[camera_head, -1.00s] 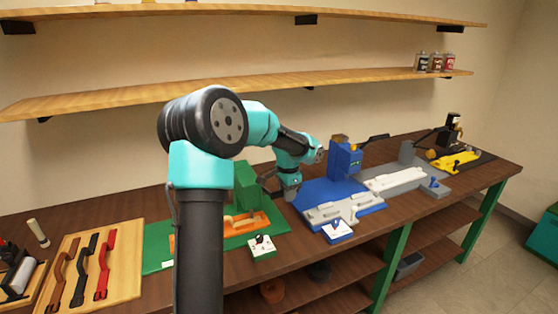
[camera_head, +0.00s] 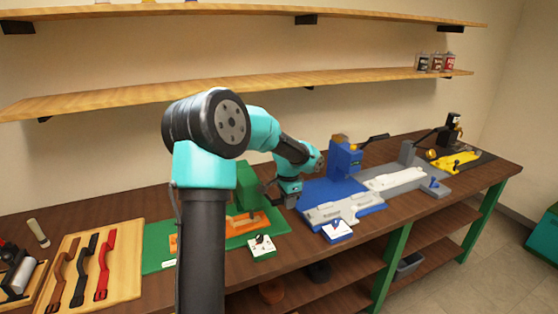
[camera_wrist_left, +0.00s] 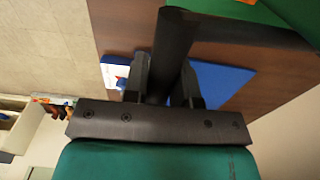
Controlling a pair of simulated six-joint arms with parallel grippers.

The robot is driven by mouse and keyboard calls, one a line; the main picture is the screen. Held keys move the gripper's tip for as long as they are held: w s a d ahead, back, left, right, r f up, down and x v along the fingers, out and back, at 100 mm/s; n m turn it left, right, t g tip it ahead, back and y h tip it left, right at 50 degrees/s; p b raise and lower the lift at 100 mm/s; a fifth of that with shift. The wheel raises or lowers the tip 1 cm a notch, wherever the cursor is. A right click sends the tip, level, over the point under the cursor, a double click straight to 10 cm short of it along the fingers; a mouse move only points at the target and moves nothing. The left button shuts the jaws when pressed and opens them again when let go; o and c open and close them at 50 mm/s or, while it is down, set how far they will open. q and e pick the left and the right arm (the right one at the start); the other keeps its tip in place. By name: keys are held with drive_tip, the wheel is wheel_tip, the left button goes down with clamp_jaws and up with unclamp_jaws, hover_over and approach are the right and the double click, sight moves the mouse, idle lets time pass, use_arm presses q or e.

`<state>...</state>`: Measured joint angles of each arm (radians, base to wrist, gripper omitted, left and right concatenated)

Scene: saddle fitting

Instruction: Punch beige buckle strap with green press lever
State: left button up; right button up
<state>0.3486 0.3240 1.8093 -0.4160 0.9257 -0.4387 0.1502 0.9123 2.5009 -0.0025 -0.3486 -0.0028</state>
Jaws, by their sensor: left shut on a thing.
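The green press (camera_head: 247,185) stands at the back of a green base (camera_head: 155,248), partly hidden by my arm. An orange fixture (camera_head: 260,226) lies in front of it. A light strip on the fixture may be the beige buckle strap, but it is too small and covered to be sure. My left gripper (camera_head: 279,199) is beside the press on its right, shut on its dark lever. The left wrist view shows the dark lever bar (camera_wrist_left: 172,45) between the fingers of the gripper (camera_wrist_left: 163,80). My right gripper is not in view.
A blue press (camera_head: 345,158) with a blue base stands right of my gripper, then a grey station (camera_head: 408,153) and a black press (camera_head: 454,128). Shelves hang above.

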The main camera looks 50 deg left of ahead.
use_arm(q)
drive_tip(key=shift+s+d+f, duration=0.1)
drive_tip(key=shift+d+f, duration=0.1)
drive_tip(key=shift+f, duration=0.1)
drive_tip(key=shift+d+f, duration=0.1)
drive_tip(key=shift+f, duration=0.95)
drive_tip(key=shift+f, duration=0.95)
drive_tip(key=shift+o, duration=0.3)
drive_tip(key=shift+r, duration=1.7)
